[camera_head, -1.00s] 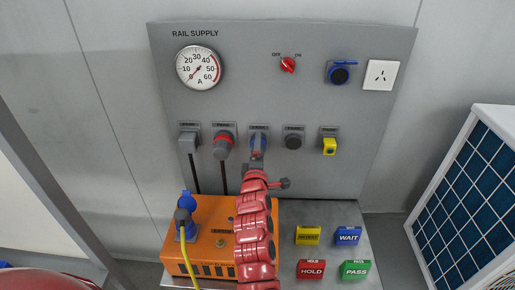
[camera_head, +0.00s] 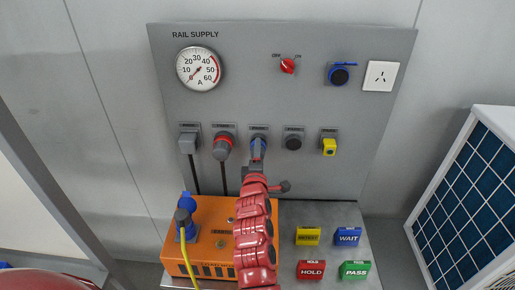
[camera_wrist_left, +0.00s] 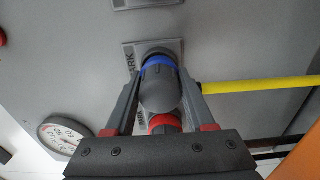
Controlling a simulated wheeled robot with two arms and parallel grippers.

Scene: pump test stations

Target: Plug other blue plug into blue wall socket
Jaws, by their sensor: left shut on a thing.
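A grey plug with a blue ring (camera_head: 258,141) sits at a holder in the middle of the panel's lower row. My left gripper (camera_head: 257,154) is shut on it from below. In the left wrist view the blue-ringed plug (camera_wrist_left: 160,88) is between the two fingers of my left gripper (camera_wrist_left: 162,100), its blue end against a plate marked PARK. The blue wall socket (camera_head: 340,74) is at the panel's upper right, its dark round front facing out under a blue lid. Another blue plug (camera_head: 183,216) with a yellow cable is at the orange box. My right gripper is not in view.
The orange box (camera_head: 209,254) stands below the panel at left. Grey (camera_head: 188,140) and red (camera_head: 222,145) plugs hang left of my gripper; a dark round socket (camera_head: 293,141) and yellow connector (camera_head: 328,146) are right. A red knob (camera_head: 288,66) and white outlet (camera_head: 381,76) are above.

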